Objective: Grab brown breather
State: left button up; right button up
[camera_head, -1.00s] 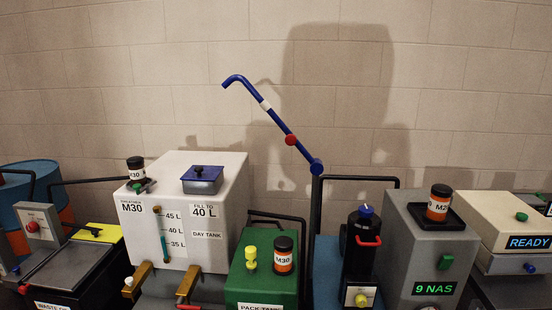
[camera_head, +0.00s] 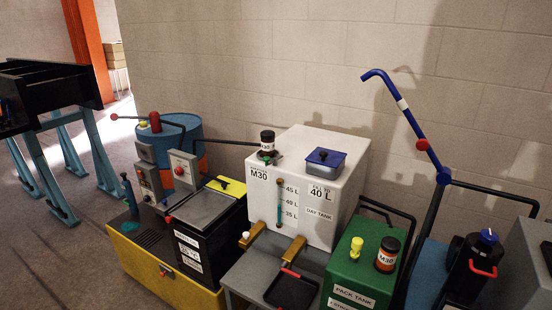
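No part is plainly a brown breather. A similar black-capped canister with an orange-brown body and an M30 label (camera_head: 387,254) stands on the green pack tank (camera_head: 350,292), right of a yellow knob (camera_head: 357,247). Neither of my grippers is in view, and nothing is seen touching either canister.
A blue lidded box (camera_head: 325,162) sits on the day tank. A blue lever arm (camera_head: 405,112) rises at the right above a black pump (camera_head: 478,265). A yellow-based unit (camera_head: 150,262) stands left, and a black trough on blue legs (camera_head: 50,95) stands further left. Floor between them is clear.

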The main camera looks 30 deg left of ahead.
aim_at(267, 137)
jog(key=i+j, duration=0.15)
jog(key=j, duration=0.25)
jog(key=i+j+u, duration=0.1)
jog(key=j, duration=0.25)
jog(key=i+j, duration=0.15)
jog(key=j, duration=0.25)
jog(key=i+j, duration=0.15)
jog(key=j, duration=0.2)
jog(key=i+j+u, duration=0.1)
jog(key=j, duration=0.25)
jog(key=i+j, duration=0.2)
jog(key=j, duration=0.15)
